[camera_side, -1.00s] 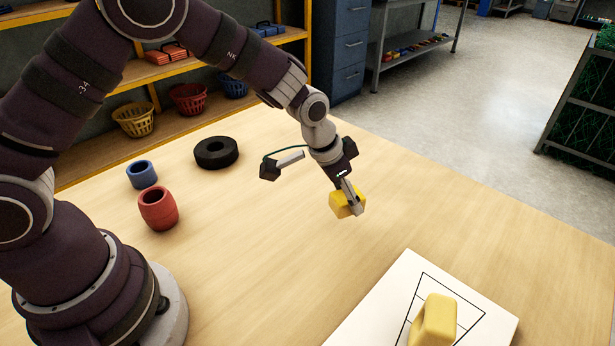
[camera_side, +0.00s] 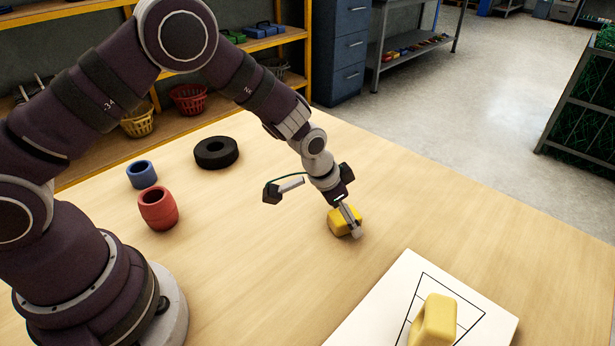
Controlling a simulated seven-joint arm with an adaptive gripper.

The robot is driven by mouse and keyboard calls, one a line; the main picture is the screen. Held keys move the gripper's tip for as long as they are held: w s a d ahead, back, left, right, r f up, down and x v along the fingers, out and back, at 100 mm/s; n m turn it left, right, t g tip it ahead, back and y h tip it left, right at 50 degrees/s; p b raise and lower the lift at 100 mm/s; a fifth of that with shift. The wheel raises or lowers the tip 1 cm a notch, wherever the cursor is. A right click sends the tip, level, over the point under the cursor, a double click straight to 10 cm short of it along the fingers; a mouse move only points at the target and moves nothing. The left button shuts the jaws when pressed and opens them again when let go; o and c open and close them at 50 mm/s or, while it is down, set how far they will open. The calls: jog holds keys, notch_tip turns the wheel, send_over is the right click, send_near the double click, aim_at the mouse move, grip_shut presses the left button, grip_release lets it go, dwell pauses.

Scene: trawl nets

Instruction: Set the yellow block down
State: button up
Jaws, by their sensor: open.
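The yellow block (camera_side: 342,220) is at the middle right of the side view, on the wooden table (camera_side: 270,255) as far as I can tell. My gripper (camera_side: 350,225) is low over it, with its fingers at the block. The gripper is open; the near finger hides part of the block, and the far finger is hard to make out. Any small gap between fingers and block is too small to see.
A white board (camera_side: 372,308) with a drawn outline lies at the front right and carries a second yellow piece (camera_side: 433,322). A red barrel-shaped piece (camera_side: 158,208), a blue ring (camera_side: 142,174) and a black ring (camera_side: 216,153) stand at the left. The table right of my gripper is clear.

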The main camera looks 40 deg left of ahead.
jog(key=s+a+r+n+y, duration=0.1)
jog(key=s+a+r, duration=0.3)
jog(key=r, duration=0.5)
jog(key=s+a+r+n, duration=0.1)
jog(key=s+a+r, duration=0.1)
jog(key=s+r, duration=0.55)
jog(key=s+a+r+n+t, duration=0.1)
jog(key=s+a+r+n, duration=0.1)
jog(key=s, duration=0.5)
jog(key=shift+a+r+n+y, duration=0.3)
jog(key=shift+a+r+y, duration=0.15)
jog(key=shift+r, duration=0.45)
